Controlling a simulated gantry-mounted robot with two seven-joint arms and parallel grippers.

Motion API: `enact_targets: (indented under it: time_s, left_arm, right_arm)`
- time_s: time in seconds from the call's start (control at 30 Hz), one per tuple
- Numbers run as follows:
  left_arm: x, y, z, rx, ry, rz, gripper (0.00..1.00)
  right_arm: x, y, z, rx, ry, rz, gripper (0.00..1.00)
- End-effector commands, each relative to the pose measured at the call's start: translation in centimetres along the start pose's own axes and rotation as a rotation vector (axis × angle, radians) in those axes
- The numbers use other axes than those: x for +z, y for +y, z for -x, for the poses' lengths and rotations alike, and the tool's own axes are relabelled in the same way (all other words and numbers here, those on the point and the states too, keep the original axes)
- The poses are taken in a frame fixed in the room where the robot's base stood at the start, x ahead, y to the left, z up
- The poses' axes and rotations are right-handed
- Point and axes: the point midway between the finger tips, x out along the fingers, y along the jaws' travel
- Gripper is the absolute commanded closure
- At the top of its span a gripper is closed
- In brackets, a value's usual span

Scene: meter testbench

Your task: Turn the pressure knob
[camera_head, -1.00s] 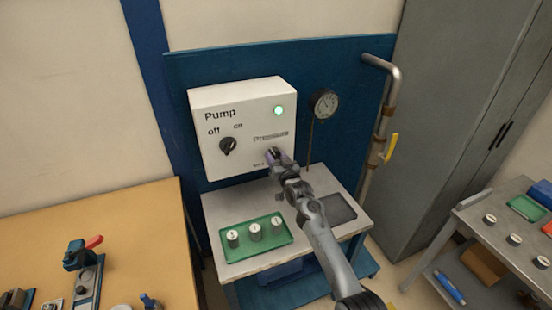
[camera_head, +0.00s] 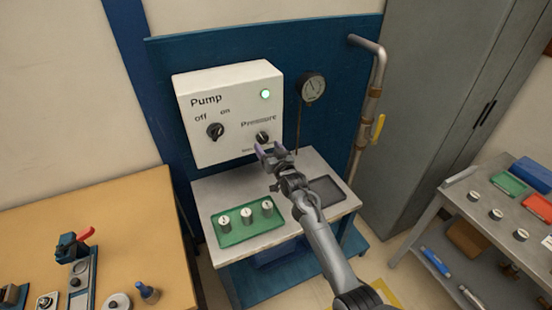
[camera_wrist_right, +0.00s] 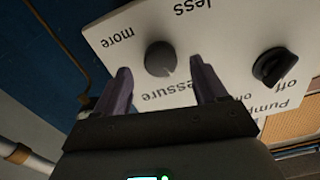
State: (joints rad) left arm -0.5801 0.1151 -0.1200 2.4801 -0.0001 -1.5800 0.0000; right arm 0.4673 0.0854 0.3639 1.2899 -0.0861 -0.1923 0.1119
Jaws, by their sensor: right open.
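The pressure knob (camera_head: 262,137) is a small dark round knob on the lower right of the white pump box (camera_head: 205,95), under the word "Pressure". My right gripper (camera_head: 268,150) is open just in front of and below the knob, apart from it in the head view. In the right wrist view the knob (camera_wrist_right: 160,58) shows beyond and between the two spread fingers of the gripper (camera_wrist_right: 165,85), with "less" and "more" printed near it. Nothing is between the fingertips. My left gripper is not in view.
The black off/on pump knob (camera_head: 215,131) is left of the pressure knob. A green light (camera_head: 265,94) is lit on the box. A gauge (camera_head: 312,88) and a pipe (camera_head: 372,95) stand to the right.

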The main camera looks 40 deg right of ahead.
Motion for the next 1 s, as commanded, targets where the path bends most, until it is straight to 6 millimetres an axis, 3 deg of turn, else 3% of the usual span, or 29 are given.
enact_targets:
  time_s: [0.2,0.4,0.6,1.0]
  left_arm:
    - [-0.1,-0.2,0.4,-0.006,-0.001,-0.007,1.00]
    - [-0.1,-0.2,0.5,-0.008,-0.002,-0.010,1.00]
    - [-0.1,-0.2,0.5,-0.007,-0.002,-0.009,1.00]
    - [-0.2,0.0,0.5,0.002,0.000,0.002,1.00]
  right_arm:
    - [0.1,0.0,3.7,0.000,-0.001,0.000,0.29]
    - [0.1,0.0,6.0,0.000,-0.001,-0.001,0.29]
    - [0.0,0.0,7.0,0.000,0.000,-0.001,0.29]
    - [0.0,0.0,7.1,0.000,0.000,-0.001,0.29]
